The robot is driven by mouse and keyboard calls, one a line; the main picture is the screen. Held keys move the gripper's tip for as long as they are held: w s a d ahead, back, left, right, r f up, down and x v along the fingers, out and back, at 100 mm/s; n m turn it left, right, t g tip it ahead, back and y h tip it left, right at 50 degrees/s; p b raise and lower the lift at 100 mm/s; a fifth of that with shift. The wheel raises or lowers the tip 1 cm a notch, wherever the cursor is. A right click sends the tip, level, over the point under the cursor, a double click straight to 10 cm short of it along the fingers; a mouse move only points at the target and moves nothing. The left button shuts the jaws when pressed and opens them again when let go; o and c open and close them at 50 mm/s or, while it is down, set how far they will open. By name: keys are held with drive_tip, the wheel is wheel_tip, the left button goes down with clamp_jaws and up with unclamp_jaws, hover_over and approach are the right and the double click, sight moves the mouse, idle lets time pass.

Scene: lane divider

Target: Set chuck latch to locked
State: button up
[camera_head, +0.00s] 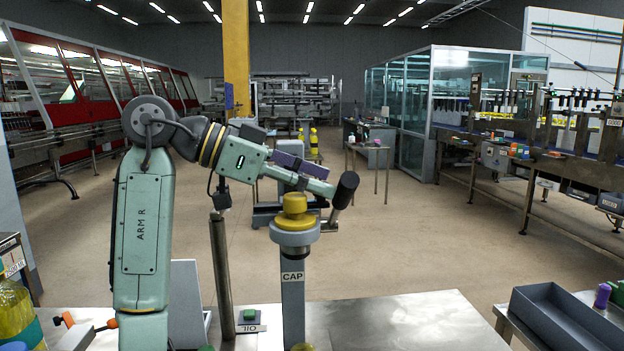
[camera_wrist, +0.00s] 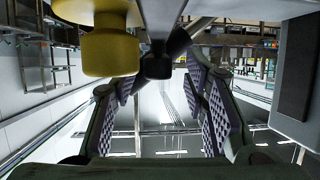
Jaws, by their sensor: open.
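The capping post (camera_head: 293,290), labelled CAP, stands at the front of the metal table. A yellow knob-shaped part (camera_head: 295,206) sits on its grey head. A black-gripped lever (camera_head: 345,190), which looks like the chuck latch, angles up at the head's right side. My gripper (camera_head: 314,178) reaches over the yellow part toward the black grip. In the wrist view my gripper (camera_wrist: 168,90) is open, with purple textured pads apart. The lever's black end (camera_wrist: 155,66) shows between and above the pads, and the yellow part (camera_wrist: 110,52) is at upper left. Contact cannot be told.
A yellow bottle (camera_head: 17,310) is at the far left. A dark tray (camera_head: 560,318) is at right. The tabletop (camera_head: 400,325) right of the post is clear.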

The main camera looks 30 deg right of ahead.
drive_tip(key=shift+c, duration=0.2)
clamp_jaws()
idle(0.3)
idle(0.3)
